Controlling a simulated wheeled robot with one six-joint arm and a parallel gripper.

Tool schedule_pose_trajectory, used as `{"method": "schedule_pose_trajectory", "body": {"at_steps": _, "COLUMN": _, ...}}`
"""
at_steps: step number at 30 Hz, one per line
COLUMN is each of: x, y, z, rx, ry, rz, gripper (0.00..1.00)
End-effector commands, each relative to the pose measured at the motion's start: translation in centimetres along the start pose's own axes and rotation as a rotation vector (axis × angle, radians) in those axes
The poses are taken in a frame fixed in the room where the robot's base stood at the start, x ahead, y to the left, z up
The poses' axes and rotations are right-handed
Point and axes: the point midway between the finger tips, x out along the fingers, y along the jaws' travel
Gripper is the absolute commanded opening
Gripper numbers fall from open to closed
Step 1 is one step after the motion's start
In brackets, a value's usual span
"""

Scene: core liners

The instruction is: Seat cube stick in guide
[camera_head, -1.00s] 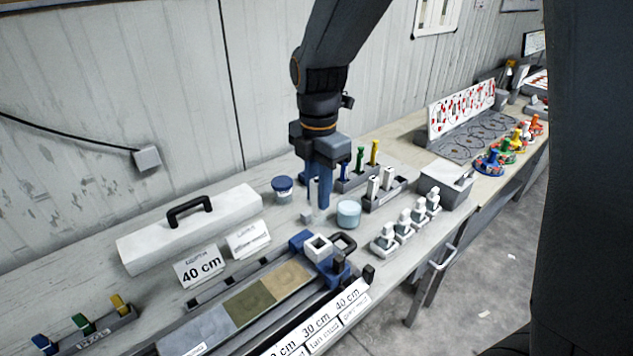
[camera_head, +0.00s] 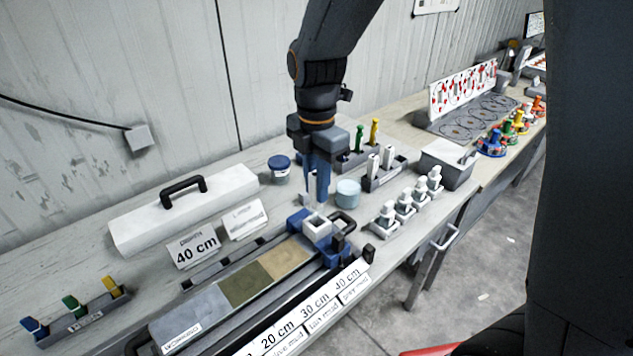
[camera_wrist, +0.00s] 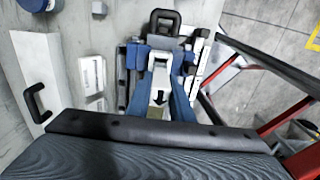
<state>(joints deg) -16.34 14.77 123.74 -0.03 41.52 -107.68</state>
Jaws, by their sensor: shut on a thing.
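My gripper (camera_head: 320,198) points down just behind the guide, its blue fingers above the bench in the head view. In the wrist view the gripper (camera_wrist: 160,108) is shut on a pale grey piece with a dark arrow, likely the cube stick (camera_wrist: 159,93). The stick's lower end is hard to make out, and the head view hides it behind the fingers. The guide, a white square frame with an opening (camera_head: 317,228), sits between blue blocks at the end of the long tray; it also shows in the wrist view (camera_wrist: 161,55). I cannot tell whether stick and guide touch.
A small grey cube (camera_head: 304,199) and a pale blue jar (camera_head: 347,193) stand near the fingers. A blue-lidded jar (camera_head: 279,169) and white case (camera_head: 184,209) lie left. White-topped pieces (camera_head: 404,205) stand right. The tray (camera_head: 245,290) holds coloured strips.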

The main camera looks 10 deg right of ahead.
Motion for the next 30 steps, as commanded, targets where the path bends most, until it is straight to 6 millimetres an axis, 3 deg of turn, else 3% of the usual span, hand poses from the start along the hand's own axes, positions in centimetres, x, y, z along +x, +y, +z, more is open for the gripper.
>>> {"method": "schedule_pose_trajectory", "body": {"at_steps": 30, "x": 5.6, "y": 0.0, "z": 0.0, "rx": 0.0, "ry": 0.0, "rz": 0.0, "gripper": 0.0}}
